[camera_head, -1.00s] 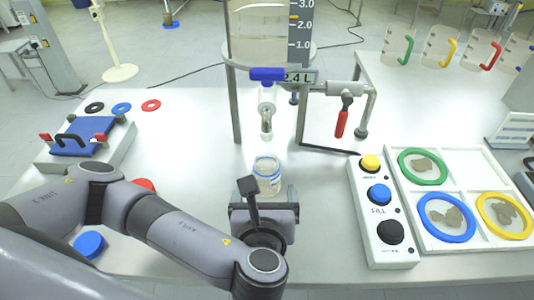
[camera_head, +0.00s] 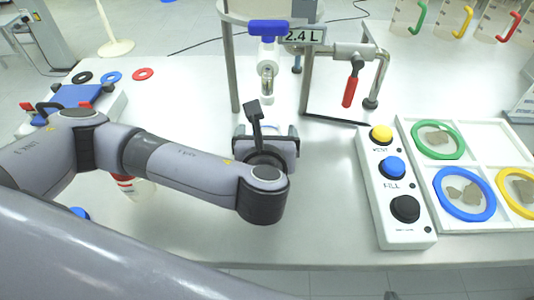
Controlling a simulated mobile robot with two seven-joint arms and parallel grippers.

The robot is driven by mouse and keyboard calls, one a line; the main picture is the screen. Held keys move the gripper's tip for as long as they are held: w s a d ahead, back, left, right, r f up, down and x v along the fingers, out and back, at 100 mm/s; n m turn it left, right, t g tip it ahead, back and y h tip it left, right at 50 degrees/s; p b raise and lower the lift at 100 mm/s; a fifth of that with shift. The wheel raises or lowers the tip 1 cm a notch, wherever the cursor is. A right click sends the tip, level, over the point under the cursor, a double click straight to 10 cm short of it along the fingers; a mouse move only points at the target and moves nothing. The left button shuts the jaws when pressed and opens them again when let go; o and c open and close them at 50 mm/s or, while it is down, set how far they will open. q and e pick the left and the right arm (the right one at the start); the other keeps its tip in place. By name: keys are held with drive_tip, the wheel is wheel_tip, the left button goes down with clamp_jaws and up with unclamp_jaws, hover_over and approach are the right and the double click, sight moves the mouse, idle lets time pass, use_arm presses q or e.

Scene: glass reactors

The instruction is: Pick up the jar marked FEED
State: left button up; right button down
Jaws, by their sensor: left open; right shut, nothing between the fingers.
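My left gripper (camera_head: 267,130) is open below the tap with the blue handle (camera_head: 268,28), its fingers pointing away from me. The clear jar with a blue band that stood under this tap does not show clearly now; the gripper covers that spot, and I cannot tell whether the jar is between the fingers. A vessel with a red and white top (camera_head: 124,182) is partly hidden behind my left arm. I can read no FEED mark on anything. My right gripper is not in view.
A glass reactor on a metal stand (camera_head: 232,70) with a 2.4 L display (camera_head: 303,36) rises behind the gripper. A red-handled valve (camera_head: 350,88) is to its right. A button box (camera_head: 408,235) and a white tray (camera_head: 480,150) with coloured rings stand right.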

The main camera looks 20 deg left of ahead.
use_arm(q)
drive_tip(key=shift+w+a, duration=0.1)
drive_tip(key=shift+w, duration=0.2)
use_arm(e)
drive_tip(key=shift+w+f, duration=0.1)
drive_tip(key=shift+f, duration=0.05)
use_arm(q)
drive_tip(key=c, duration=1.3)
drive_tip(key=shift+c, duration=0.2)
